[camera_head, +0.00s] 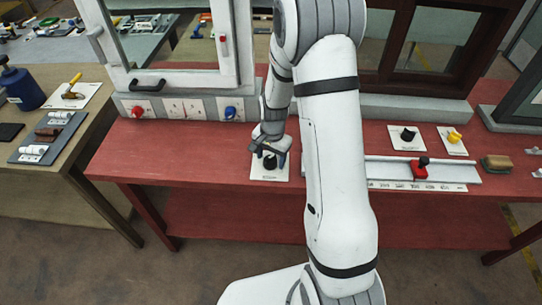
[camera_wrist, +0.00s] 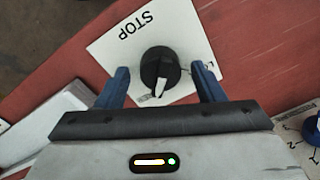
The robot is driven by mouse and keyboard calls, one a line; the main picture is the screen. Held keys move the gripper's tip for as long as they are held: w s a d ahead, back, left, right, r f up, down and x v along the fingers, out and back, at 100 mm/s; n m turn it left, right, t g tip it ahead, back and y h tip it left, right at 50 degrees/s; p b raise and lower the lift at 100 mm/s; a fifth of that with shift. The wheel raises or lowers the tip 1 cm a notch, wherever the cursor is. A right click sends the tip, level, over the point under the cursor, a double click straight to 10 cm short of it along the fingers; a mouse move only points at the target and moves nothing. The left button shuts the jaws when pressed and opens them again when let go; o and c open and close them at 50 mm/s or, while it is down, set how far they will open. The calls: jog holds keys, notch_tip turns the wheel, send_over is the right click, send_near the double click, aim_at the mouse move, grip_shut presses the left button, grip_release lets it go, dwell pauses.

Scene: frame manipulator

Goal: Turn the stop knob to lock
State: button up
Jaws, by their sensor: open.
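The stop knob (camera_wrist: 158,68) is round and black with a white pointer, on a white plate (camera_wrist: 110,45) printed STOP. In the wrist view its pointer aims down and slightly left, toward my gripper's palm. Small print beside the knob is partly hidden and too small to read. My gripper (camera_wrist: 160,74) is open, with one blue finger on each side of the knob and a visible gap on both sides. In the head view my gripper (camera_head: 269,150) is over the knob (camera_head: 270,162) on the red table; the plate (camera_head: 268,174) shows below it.
A slider rail with a red block (camera_head: 419,168) lies to the right on the red table (camera_head: 215,160). Black (camera_head: 408,136) and yellow (camera_head: 454,137) knobs stand behind it. A white window frame (camera_head: 165,81) with a red button (camera_head: 138,112) and blue knob (camera_head: 230,113) stands behind left.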

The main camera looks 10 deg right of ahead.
jog(key=shift+f, duration=0.2)
jog(key=shift+c, duration=0.2)
jog(key=c, duration=0.9)
